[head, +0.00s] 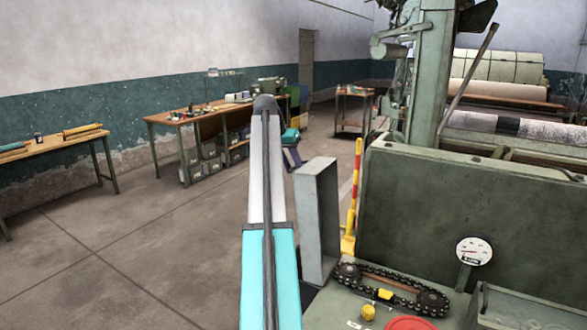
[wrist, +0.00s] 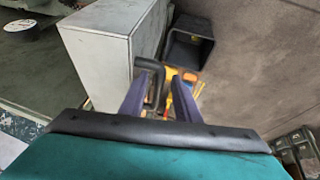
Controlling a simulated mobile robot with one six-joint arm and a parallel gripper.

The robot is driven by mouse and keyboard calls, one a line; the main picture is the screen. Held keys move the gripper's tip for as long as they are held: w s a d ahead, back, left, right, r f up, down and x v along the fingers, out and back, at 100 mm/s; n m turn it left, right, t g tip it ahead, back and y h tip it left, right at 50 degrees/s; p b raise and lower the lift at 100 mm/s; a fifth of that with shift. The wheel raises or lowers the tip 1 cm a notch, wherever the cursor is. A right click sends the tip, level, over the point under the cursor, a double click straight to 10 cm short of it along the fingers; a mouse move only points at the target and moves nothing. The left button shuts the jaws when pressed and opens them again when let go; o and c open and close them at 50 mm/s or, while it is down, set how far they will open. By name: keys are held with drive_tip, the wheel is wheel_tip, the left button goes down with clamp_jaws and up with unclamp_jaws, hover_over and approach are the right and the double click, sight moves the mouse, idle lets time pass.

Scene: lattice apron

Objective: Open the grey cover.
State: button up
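The grey cover (head: 317,220) is a shallow box-like lid. It stands upright at the left edge of the green machine apron, swung up, and the chain and sprockets (head: 390,288) beside it are exposed. In the wrist view the cover (wrist: 105,48) fills the upper left, with a dark bar handle (wrist: 151,66) on its side. My gripper (wrist: 164,82) has two purple fingers spread apart. The handle's lower part shows between them, close to the left finger; I cannot tell whether they touch.
A red and yellow post (head: 353,195) stands behind the cover. A gauge (head: 474,251), a yellow knob (head: 368,312) and a red button (head: 410,323) are on the apron. A dark open bin (wrist: 190,48) lies beyond the cover. The floor at left is clear.

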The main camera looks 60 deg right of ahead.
drive_tip(key=p+v, duration=0.5)
drive_tip(key=v, duration=0.8)
drive_tip(key=shift+p, duration=0.4)
drive_tip(key=shift+s+a, duration=0.1)
